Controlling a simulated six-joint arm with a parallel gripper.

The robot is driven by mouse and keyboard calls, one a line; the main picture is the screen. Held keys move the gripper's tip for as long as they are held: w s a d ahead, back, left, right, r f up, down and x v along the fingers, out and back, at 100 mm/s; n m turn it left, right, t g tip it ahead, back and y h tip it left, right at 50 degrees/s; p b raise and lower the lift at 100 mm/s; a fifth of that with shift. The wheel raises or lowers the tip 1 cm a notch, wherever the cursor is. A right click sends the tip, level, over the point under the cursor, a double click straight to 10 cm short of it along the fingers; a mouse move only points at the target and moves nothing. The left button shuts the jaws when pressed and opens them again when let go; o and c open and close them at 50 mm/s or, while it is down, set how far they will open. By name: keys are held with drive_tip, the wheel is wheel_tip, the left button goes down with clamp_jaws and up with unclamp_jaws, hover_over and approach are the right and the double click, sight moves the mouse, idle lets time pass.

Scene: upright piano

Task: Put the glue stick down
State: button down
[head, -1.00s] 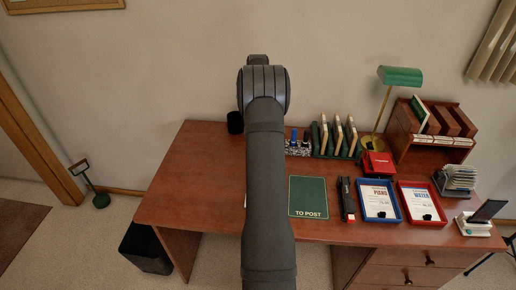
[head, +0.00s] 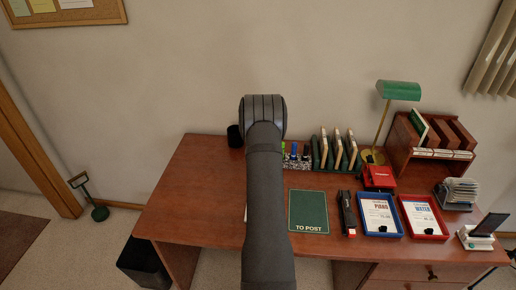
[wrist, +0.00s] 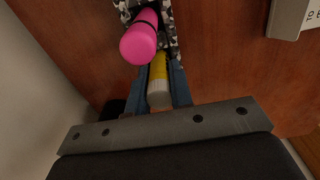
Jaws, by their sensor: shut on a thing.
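The glue stick (wrist: 158,68), a yellow tube with a pale grey end, sits between the two blue-grey fingers of my gripper (wrist: 160,92) in the wrist view. The gripper is shut on it. Its far end points at a black-and-white speckled holder (wrist: 174,40); I cannot tell whether that end is inside it. A pink cylinder (wrist: 140,40) stands in the holder beside the glue stick. In the head view the holder (head: 298,163) shows right of my arm, with green and blue items in it. My gripper and the glue stick are hidden behind my arm there.
A black cup (head: 235,136) stands at the desk's back left. A green "TO POST" mat (head: 308,211), a black stapler-like thing (head: 347,213), a blue tray (head: 380,231) and a red tray (head: 424,235) lie to the right. The desk's left part (head: 195,200) is clear.

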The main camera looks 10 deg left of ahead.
drive_tip(key=shift+f, duration=0.2)
drive_tip(key=c, duration=1.3)
unclamp_jaws()
drive_tip(key=shift+r, duration=0.1)
wheel_tip(320, 180, up, 12)
drive_tip(key=shift+r, duration=0.1)
wheel_tip(320, 180, down, 12)
drive_tip(key=shift+f, duration=0.25)
drive_tip(key=shift+r, duration=2.1)
